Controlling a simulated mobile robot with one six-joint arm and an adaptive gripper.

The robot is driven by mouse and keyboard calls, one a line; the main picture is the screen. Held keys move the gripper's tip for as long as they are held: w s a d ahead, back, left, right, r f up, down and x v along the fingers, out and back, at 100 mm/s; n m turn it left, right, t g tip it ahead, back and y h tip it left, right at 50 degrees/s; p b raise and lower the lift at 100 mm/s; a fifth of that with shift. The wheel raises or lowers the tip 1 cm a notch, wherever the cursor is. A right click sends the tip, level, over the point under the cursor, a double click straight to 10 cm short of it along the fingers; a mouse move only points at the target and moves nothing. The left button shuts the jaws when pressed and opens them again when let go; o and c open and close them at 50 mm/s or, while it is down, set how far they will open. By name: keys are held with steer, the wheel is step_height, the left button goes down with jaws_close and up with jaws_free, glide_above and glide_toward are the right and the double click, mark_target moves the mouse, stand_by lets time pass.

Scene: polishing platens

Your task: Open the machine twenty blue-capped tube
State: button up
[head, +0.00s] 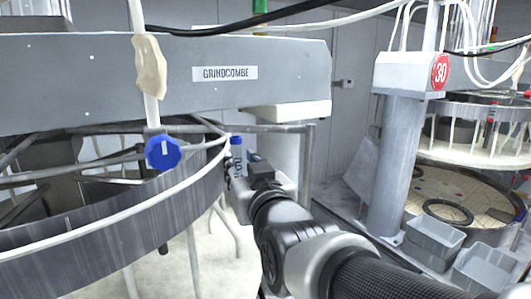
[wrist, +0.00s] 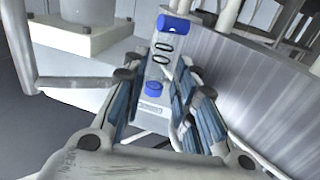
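The blue-capped tube (head: 237,158) stands beside the round platen rim in the head view, upright, with dark markings on its side. In the wrist view the clear tube (wrist: 163,50) shows its blue cap at the top, two dark oval marks and a blue piece lower down. My gripper (head: 240,172) is at the tube in the head view. In the wrist view my gripper (wrist: 162,72) has its fingers apart on either side of the tube. Whether the pads touch it I cannot tell. The tube's lower part is hidden by my gripper in the head view.
The grey machine beam (head: 120,85) labelled GRINDCOMBE overhangs the platen rim (head: 110,235). A blue knob (head: 163,153) hangs on a white pipe at left. A grey column (head: 400,165) with a red 30 sign and grey bins (head: 433,243) stand at right.

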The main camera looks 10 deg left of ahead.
mark_target(238, 160)
steer(key=p+x, duration=0.1)
steer(key=x, duration=0.4)
steer(key=shift+c, duration=0.5)
jaws_close()
